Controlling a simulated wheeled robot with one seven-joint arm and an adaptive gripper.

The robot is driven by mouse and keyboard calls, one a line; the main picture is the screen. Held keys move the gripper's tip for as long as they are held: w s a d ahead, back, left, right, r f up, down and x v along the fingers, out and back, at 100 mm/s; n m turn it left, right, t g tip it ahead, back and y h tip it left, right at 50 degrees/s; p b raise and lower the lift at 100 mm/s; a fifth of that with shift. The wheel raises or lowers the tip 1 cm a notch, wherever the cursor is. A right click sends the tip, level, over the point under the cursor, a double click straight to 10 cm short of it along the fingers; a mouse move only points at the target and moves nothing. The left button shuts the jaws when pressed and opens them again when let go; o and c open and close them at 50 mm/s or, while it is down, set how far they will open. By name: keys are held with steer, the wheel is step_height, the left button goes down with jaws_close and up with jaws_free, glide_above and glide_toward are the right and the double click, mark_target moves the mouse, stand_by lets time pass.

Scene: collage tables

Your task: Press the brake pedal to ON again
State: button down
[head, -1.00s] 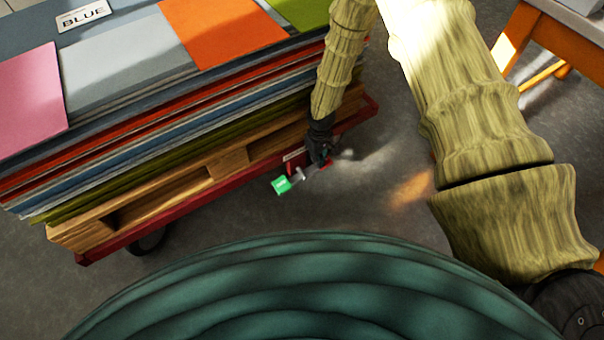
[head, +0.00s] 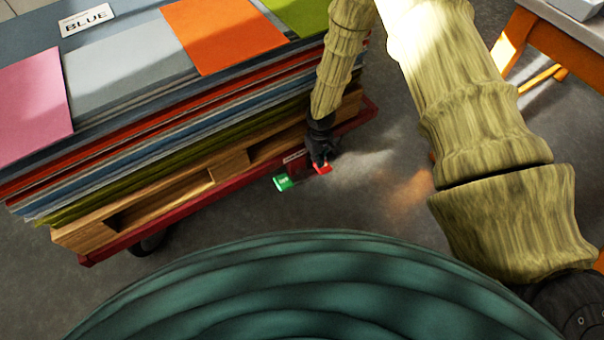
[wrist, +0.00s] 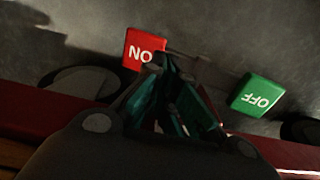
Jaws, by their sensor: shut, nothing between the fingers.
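The red ON pedal (head: 323,169) sticks out low at the side of the red cart. My gripper (head: 320,160) is shut and empty, pointing down at the inner edge of the red pedal. In the wrist view its fingertips (wrist: 163,62) overlap the pedal's corner; I cannot tell whether they touch it.
The red cart (head: 190,205) carries a wooden pallet (head: 228,163) stacked with coloured sheets (head: 215,30), close to my forearm. A dark wheel (head: 148,244) is under it. An orange table (head: 560,42) stands at the upper right. The grey floor (head: 400,140) between is clear.

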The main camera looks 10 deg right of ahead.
step_height(320, 180, up, 5)
steer(key=p, duration=0.3)
steer(key=shift+p, duration=0.4)
steer(key=shift+s, duration=0.1)
stand_by(0.4)
steer(key=s+a+f+m+y, duration=0.1)
steer(key=s+f+m+y, duration=0.15)
steer(key=s, duration=1.75)
steer(key=s+d+r+m+h, duration=0.1)
steer(key=s+d+r, duration=0.1)
steer(key=s, duration=0.6)
steer(key=s+d+r+m+h, duration=0.1)
steer(key=s+d+r+h, duration=0.15)
steer(key=s, duration=0.65)
step_height(320, 180, up, 26)
steer(key=y+p, duration=0.1)
steer(key=p, duration=2.6)
steer(key=shift+w+r, duration=0.15)
steer(key=shift+w, duration=0.3)
